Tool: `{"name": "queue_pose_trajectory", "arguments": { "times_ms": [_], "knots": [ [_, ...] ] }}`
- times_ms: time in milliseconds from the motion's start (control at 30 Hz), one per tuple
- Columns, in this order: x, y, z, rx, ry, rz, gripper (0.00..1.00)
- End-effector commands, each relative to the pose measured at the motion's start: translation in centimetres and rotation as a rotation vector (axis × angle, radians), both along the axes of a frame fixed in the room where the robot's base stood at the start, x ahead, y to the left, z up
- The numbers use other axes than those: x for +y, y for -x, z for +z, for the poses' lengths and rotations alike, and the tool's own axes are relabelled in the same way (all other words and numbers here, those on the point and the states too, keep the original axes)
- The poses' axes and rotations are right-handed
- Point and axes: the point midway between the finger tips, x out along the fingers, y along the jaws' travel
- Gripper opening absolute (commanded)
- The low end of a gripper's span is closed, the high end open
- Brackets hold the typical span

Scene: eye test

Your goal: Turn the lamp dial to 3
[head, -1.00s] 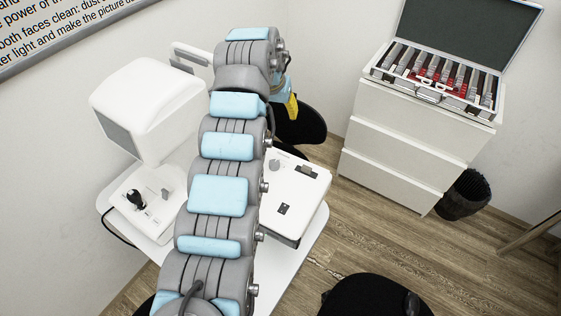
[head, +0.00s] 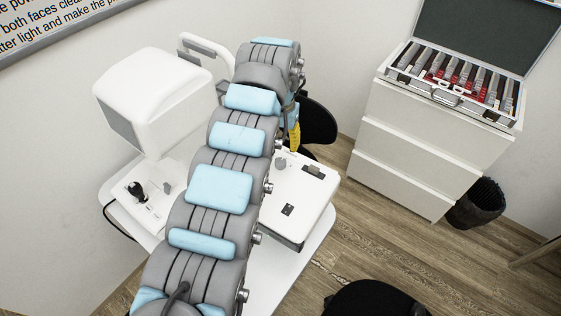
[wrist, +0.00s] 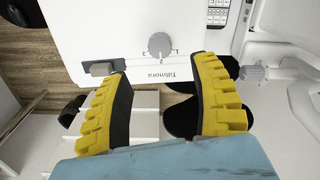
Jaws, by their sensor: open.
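The lamp unit is a white box (head: 308,202) on the white table, and its face in the wrist view (wrist: 105,30) reads "Tillmora". Its grey round dial (wrist: 160,45) has small numerals along one side; 1 and 2 can be made out, but I cannot tell the dial's exact setting. In the head view the dial (head: 280,162) is small, just right of my arm. My gripper (wrist: 163,72) is open and empty, its yellow fingers either side of the dial's line and apart from it. In the head view the gripper (head: 293,137) is partly hidden by my arm.
A grey block (wrist: 103,68) sits at the box's edge near one finger. A white instrument (head: 155,100) with a joystick (head: 137,191) stands left of my arm. A black stool (head: 317,122) is behind the table. White drawers (head: 420,125) carry an open lens case (head: 455,85).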

Motion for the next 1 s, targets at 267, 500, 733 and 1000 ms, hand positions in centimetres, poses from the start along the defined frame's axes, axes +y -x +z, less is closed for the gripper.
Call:
{"name": "queue_pose_trajectory", "arguments": {
  "times_ms": [267, 500, 733, 1000],
  "knots": [
    [-0.1, 0.2, -5.2, 0.006, 0.001, 0.0, 0.62],
    [0.0, 0.1, -8.1, 0.004, -0.001, 0.001, 0.62],
    [0.0, 0.1, -9.0, 0.003, 0.0, 0.0, 0.62],
    [0.0, 0.1, -9.0, 0.002, -0.001, 0.0, 0.54]
  ]
}}
